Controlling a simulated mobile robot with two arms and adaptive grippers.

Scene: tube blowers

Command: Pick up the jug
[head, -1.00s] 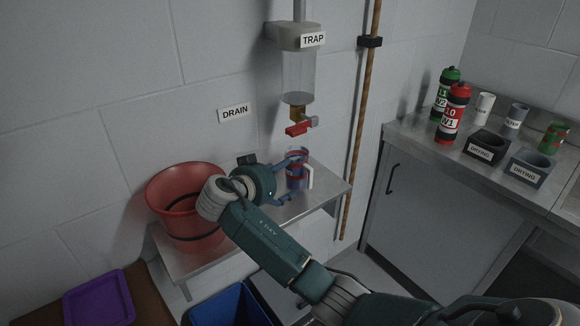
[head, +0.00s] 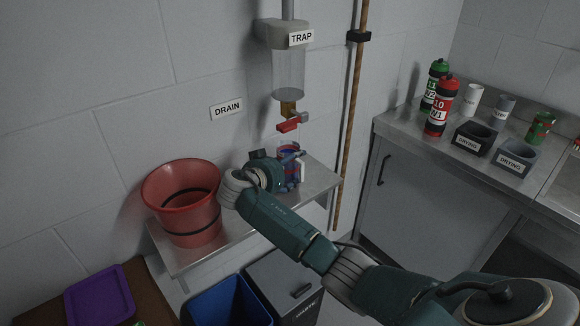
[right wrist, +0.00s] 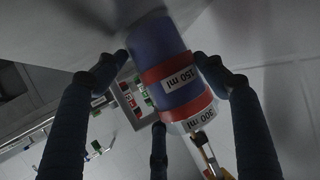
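The jug (head: 288,156) is a clear cup with blue contents, a red band and a pale handle (head: 301,170). It stands on the wall shelf (head: 325,182), under the trap. My left gripper is out of view.
A red bucket (head: 178,215) stands on the shelf left of my right gripper. The trap's red valve (head: 289,126) hangs just above the jug. A wooden pole (head: 350,125) rises at right. Blue (head: 228,302) and grey (head: 290,280) bins stand below. Bottles (head: 440,108) stand on the right counter.

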